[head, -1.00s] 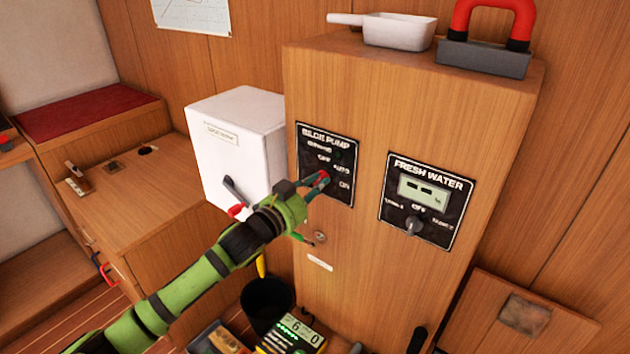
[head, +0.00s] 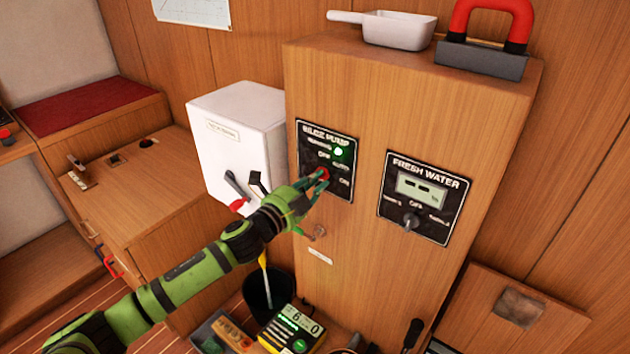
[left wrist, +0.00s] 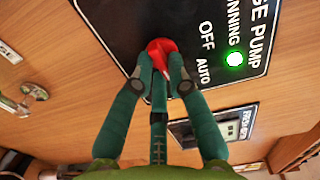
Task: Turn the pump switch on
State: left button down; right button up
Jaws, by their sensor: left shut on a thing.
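The black bilge pump panel (head: 326,152) is on the front of the wooden cabinet. Its red switch knob (head: 322,174) sits below the lettering; in the left wrist view the red knob (left wrist: 160,52) is between my fingers. My left gripper (head: 312,184) is shut on this knob; it also shows in the left wrist view (left wrist: 164,72). The green running lamp (head: 339,152) on the panel is lit, and it glows in the left wrist view (left wrist: 235,58). The gripper partly hides the knob, and I cannot read its pointer surely. My right gripper is not in view.
The fresh water panel (head: 424,197) with a grey knob is to the right. A white box (head: 238,140) with levers juts out at the left. A white scoop (head: 385,27) and a red-handled block (head: 484,58) stand on top. A black bucket (head: 262,292) is below.

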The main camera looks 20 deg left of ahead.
pick_arm(q)
jog(key=shift+m, duration=0.5)
jog(key=c, duration=1.2)
grip_release()
jog(key=shift+s, duration=0.1)
jog(key=v, duration=1.2)
